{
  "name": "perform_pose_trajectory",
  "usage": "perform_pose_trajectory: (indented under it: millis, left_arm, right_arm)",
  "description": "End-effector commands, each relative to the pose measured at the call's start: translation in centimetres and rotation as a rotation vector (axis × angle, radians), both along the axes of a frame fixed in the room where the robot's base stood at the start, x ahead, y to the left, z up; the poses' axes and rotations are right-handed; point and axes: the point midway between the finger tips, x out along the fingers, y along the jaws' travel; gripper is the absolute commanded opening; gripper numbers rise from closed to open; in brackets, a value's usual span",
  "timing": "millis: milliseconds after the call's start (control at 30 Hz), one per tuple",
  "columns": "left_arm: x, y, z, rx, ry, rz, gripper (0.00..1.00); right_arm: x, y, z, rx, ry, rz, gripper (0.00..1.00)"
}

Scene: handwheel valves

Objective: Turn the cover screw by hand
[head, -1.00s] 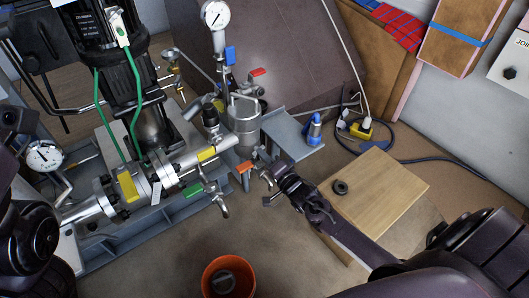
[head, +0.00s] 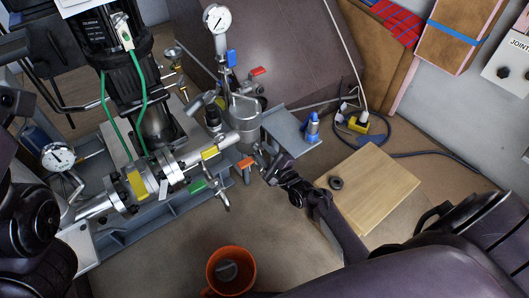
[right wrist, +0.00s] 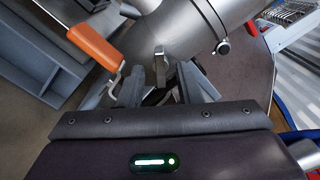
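The steel vessel (head: 246,124) stands right of the pipework, with a clamp-like yoke on top; its body fills the top of the right wrist view (right wrist: 190,22). My right gripper (head: 262,158) is just below the vessel, near the orange lever (head: 245,163). In the right wrist view its fingers (right wrist: 160,78) are apart, with a small metal tab (right wrist: 160,66) between them. I cannot tell whether this tab is the cover screw or whether a finger touches it. The orange lever (right wrist: 95,45) is left of the fingers. Part of my left arm shows at the left edge; its gripper does not.
Several levers, including a green one (head: 197,187) and a yellow one (head: 209,153), crowd the pipework. A gauge (head: 217,18) rises behind the vessel. A wooden board (head: 385,190) and an orange bucket (head: 231,268) are on the floor.

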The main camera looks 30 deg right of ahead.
Motion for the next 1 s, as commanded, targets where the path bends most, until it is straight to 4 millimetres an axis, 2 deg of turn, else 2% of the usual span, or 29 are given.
perform_pose_trajectory:
  millis: [167,700,1000]
  left_arm:
    - [0.0,0.0,0.4,0.0,0.0,0.0,0.36]
    - [0.0,0.0,3.4,0.0,0.0,0.0,0.36]
    - [0.0,0.0,3.4,0.0,0.0,0.0,0.36]
  right_arm:
    - [-0.5,-0.1,0.1,-0.002,0.001,0.0,0.31]
    - [-5.6,-0.8,0.2,-0.004,0.001,-0.001,0.31]
    - [-6.0,-0.9,0.0,-0.004,-0.001,0.0,0.31]
